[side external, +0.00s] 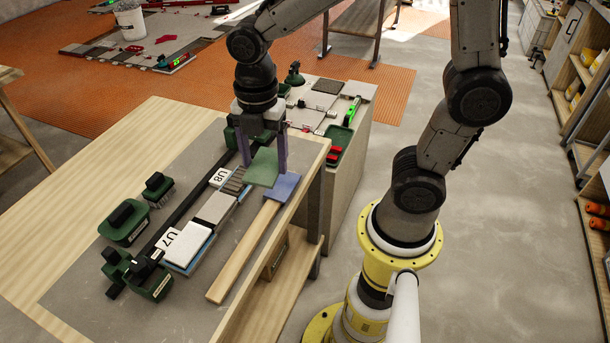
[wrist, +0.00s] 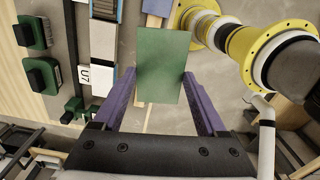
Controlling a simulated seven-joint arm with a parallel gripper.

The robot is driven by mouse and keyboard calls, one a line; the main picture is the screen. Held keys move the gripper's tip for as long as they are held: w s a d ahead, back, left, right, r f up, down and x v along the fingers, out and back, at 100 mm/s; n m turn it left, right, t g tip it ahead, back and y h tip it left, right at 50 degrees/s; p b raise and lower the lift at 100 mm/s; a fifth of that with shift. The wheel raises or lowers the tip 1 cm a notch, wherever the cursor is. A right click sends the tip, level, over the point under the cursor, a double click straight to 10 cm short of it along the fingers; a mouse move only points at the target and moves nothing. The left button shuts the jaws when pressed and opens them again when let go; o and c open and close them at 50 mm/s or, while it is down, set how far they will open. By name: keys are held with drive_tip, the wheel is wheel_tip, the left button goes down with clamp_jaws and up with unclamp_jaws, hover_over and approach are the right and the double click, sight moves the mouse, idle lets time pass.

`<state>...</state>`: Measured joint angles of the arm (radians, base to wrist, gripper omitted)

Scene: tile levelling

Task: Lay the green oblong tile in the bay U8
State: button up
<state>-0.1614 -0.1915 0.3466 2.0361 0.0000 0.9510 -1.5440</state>
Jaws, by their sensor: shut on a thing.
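My gripper (side external: 263,166) is shut on the green oblong tile (side external: 263,173), with one purple finger at each side edge. The tile also shows between the fingers in the wrist view (wrist: 163,66), roughly flat. It is held above the bench, over or near a blue-violet tile (side external: 285,186) and to the right of the row of bays. The U8 card (side external: 219,177) lies on the left of the row. Beside it is a grey ridged strip (side external: 235,186), apparently bay U8; its far end is hidden behind the gripper and tile.
A white tile (side external: 188,244) lies beside the U7 card (side external: 168,240), with a grey tile (side external: 215,208) further along the row. A long wooden strip (side external: 243,252) lies on the right. Green-based black-handled tools (side external: 125,222) stand on the left.

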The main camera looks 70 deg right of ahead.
drive_tip(key=w+d+f, duration=0.1)
drive_tip(key=w+d, duration=0.2)
drive_tip(key=w, duration=0.6)
drive_tip(key=m, duration=0.2)
approach(237, 181)
drive_tip(key=shift+f, duration=2.85)
drive_tip(key=shift+f, duration=0.6)
drive_tip(key=o, duration=0.9)
drive_tip(key=shift+r, duration=4.05)
